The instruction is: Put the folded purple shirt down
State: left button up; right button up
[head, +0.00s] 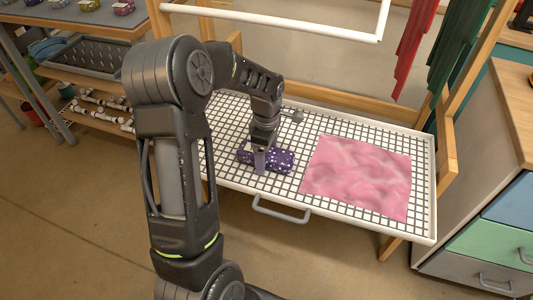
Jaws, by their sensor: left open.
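The folded purple shirt (281,160) is a small dark purple bundle with pale spots. It lies on the white grid tray (235,113), left of a flat pink cloth. My left gripper (261,165) points down at the shirt from above, and its fingers are open. The gripper covers part of the shirt, and I cannot tell whether the fingers touch it. My right gripper is not in view.
The pink cloth (357,172) covers much of the tray's right part. A grey handle (281,213) is at the tray's front edge. Red (416,40) and green (458,45) cloths hang at upper right. A drawer cabinet (490,225) stands at right.

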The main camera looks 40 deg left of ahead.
pick_arm(q)
notch_tip(320, 180, up, 12)
jog(key=p, duration=0.2)
jog(key=shift+r, duration=0.15)
dwell(0.6)
